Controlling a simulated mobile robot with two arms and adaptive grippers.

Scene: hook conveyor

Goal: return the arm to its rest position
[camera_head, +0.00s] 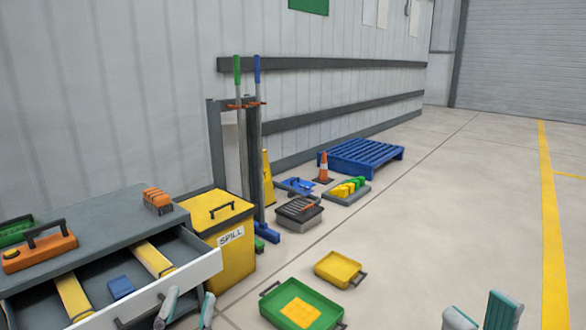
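My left gripper (187,304) shows at the bottom edge, close to the front of an open drawer (205,268). Its two fingers are apart, with nothing seen between them. My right gripper (480,308) shows at the bottom right over bare floor. Its fingers are also apart, and no object is seen between them. Only the fingers of both grippers are in view; the rest of both arms is out of frame.
The drawer of the grey cabinet (110,215) stands open, with a blue block (121,287) inside. A yellow spill bin (233,262) stands beside it. A green tray (272,311) and a yellow tray (338,268) lie on the floor between the grippers. Floor at right is clear.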

